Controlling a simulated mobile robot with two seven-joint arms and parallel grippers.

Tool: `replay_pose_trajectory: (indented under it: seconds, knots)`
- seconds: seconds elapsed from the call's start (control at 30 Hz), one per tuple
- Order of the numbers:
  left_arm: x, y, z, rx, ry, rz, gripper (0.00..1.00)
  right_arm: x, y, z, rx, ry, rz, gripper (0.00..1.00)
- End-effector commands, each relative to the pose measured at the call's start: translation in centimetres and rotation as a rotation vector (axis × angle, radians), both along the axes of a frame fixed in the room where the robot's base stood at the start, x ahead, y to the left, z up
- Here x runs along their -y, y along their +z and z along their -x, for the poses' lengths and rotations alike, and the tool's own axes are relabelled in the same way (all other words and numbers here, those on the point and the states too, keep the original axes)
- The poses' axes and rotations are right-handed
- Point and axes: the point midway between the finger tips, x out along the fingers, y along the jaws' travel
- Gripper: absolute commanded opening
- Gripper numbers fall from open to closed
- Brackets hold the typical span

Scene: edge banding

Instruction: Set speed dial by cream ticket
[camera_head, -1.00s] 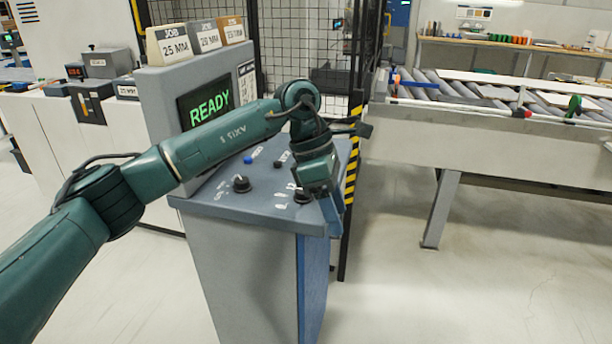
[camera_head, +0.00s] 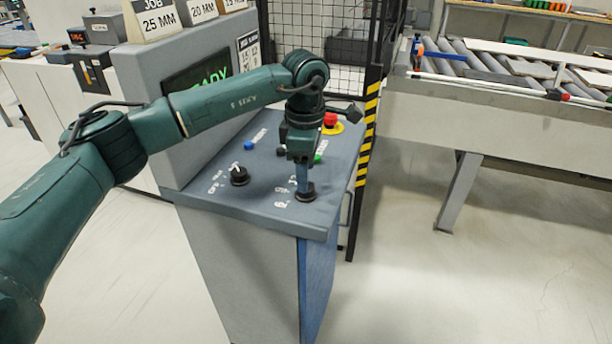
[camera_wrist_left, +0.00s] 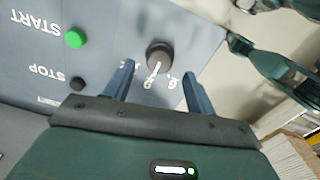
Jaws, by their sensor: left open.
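The cream ticket (camera_head: 158,18) stands on top of the console at the upper left and reads "JOB 25 MM". Two black dials sit on the sloped panel, a left dial (camera_head: 239,177) and a front right dial (camera_head: 306,194); their labels are too small to read. My left gripper (camera_head: 303,188) points down at the front right dial. In the left wrist view this dial (camera_wrist_left: 158,55), with a white pointer line, lies between and just beyond the tips of the open left gripper (camera_wrist_left: 158,70). Contact cannot be told. My right gripper is not seen.
The panel also has a blue button (camera_head: 249,145), a red emergency stop (camera_head: 331,120) and a green START button (camera_wrist_left: 76,38). My left arm partly hides the display (camera_head: 190,78). A striped post (camera_head: 368,135) and roller conveyor (camera_head: 480,70) stand to the right.

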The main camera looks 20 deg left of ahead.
Motion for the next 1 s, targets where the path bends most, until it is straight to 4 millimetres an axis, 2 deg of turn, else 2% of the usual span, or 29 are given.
replay_pose_trajectory:
  seconds: [0.1, 0.23, 0.6, 1.0]
  knots:
    - [0.0, -1.7, 0.0, -0.002, 0.000, -0.001, 0.56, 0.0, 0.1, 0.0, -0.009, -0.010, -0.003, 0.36]
    - [0.0, -3.0, -0.1, -0.002, 0.001, 0.000, 0.56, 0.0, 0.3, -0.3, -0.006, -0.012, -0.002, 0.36]
    - [0.0, -3.6, -0.1, 0.000, 0.000, 0.000, 0.56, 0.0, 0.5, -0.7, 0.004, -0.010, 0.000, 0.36]
    - [0.0, -3.5, -0.1, 0.000, 0.000, 0.001, 0.23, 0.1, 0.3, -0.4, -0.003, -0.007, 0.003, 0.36]
